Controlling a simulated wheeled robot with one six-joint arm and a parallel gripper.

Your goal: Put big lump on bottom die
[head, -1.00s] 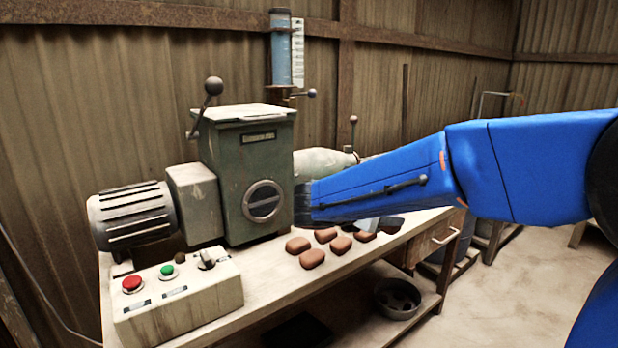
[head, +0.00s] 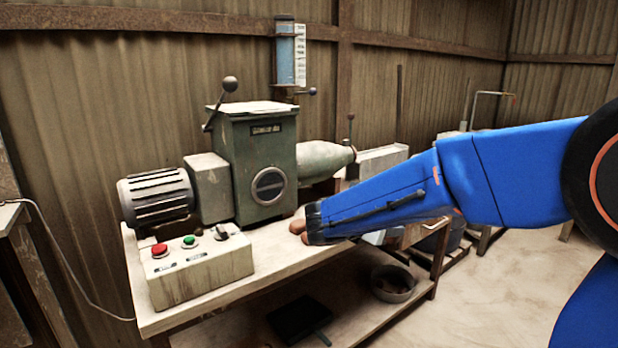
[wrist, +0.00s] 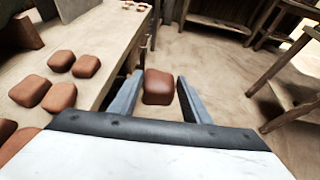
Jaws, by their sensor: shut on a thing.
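My gripper (wrist: 157,78) is shut on a rounded reddish-brown lump (wrist: 158,88), which sits between its two fingers in the wrist view, with the floor behind it. In the head view the end of my arm, with my gripper (head: 308,224), is at the bench's right part, and brown clay (head: 297,226) shows at its tip. I cannot tell there whether that clay is the held lump or lies on the bench. No bottom die is clearly visible in either view.
The bench (head: 250,295) carries a green-grey machine (head: 262,150) and a control box (head: 200,268) with red and green buttons. Several more lumps (wrist: 60,97) lie on the bench in the wrist view. A round bowl (head: 393,283) stands on the lower shelf. Floor at right is open.

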